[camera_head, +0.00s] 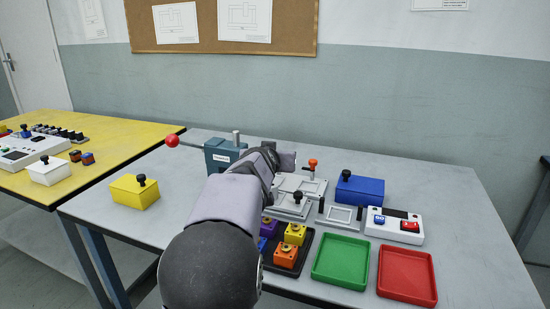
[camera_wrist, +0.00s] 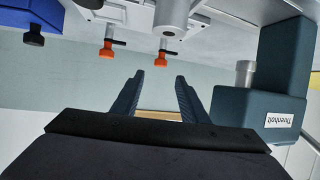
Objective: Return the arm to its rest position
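My arm reaches from the bottom of the head view over the grey table (camera_head: 465,260), toward the metal fixtures. It hides part of the table, and my gripper is hard to make out there. In the wrist view my gripper (camera_wrist: 159,76) has its two dark fingers apart, with nothing between them. A teal machine (camera_wrist: 262,105) with a name label is to the right of the fingers there. It also shows in the head view (camera_head: 222,155), just behind my arm, with a red ball lever.
Metal fixtures (camera_head: 290,205) with an orange-red handle (camera_head: 313,163), a blue box (camera_head: 360,192), a white button box (camera_head: 394,226), a green tray (camera_head: 341,284) and a red tray (camera_head: 407,277) lie right of my arm. A black tray of coloured blocks is partly hidden. A yellow box (camera_head: 134,192) stands left.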

